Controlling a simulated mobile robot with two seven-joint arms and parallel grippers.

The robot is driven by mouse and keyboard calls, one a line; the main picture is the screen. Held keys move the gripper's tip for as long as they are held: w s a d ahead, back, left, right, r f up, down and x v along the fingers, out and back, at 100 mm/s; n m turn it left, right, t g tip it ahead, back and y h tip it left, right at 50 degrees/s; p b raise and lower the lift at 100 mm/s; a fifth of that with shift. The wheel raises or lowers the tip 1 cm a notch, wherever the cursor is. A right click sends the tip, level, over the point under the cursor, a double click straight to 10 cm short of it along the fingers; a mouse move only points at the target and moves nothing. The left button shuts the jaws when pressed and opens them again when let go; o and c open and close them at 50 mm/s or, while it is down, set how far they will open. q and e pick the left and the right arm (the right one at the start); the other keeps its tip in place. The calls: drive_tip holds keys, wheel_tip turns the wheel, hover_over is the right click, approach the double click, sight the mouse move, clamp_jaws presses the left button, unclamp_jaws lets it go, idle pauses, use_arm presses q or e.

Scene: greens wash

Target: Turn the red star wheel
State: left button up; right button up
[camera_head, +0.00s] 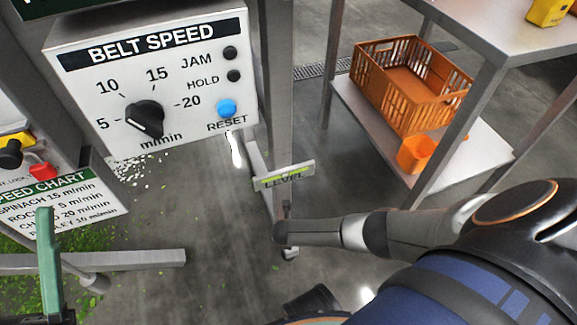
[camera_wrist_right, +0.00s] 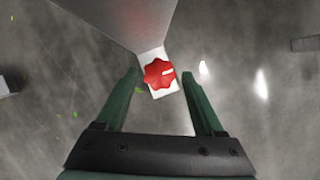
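The red star wheel (camera_wrist_right: 156,76) shows in the right wrist view, with a white mark on its right side. It sits on a small white plate (camera_wrist_right: 158,93) at the end of a grey post. My right gripper (camera_wrist_right: 160,77) is open, with its green fingertips to the left and right of the wheel. Gaps show on both sides, and I cannot tell how far the wheel is in depth. I cannot make out the wheel in the head view. One green finger of my left gripper (camera_head: 48,262) shows at the lower left there; its other finger is not visible.
A BELT SPEED panel (camera_head: 190,60) has a black knob (camera_head: 146,118) and a blue RESET button (camera_head: 227,107). A LEVEL label (camera_head: 284,176) is on the post beside my right arm.

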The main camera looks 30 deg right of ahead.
drive_tip(key=shift+o, duration=0.6)
drive_tip(key=shift+w, duration=0.1)
drive_tip(key=shift+r, duration=0.1)
drive_tip(key=shift+r, duration=0.25)
use_arm(q)
wheel_tip(320, 180, up, 11)
drive_tip(key=a+p, duration=0.1)
drive_tip(key=p, duration=0.8)
drive_tip(key=shift+s+f+t+p, duration=0.2)
drive_tip(key=shift+t+p, duration=0.15)
drive_tip(key=shift+t, duration=0.05)
use_arm(e)
drive_tip(key=v, duration=1.2)
use_arm(q)
drive_tip(key=shift+f, duration=0.1)
use_arm(e)
drive_tip(key=shift+f, duration=0.1)
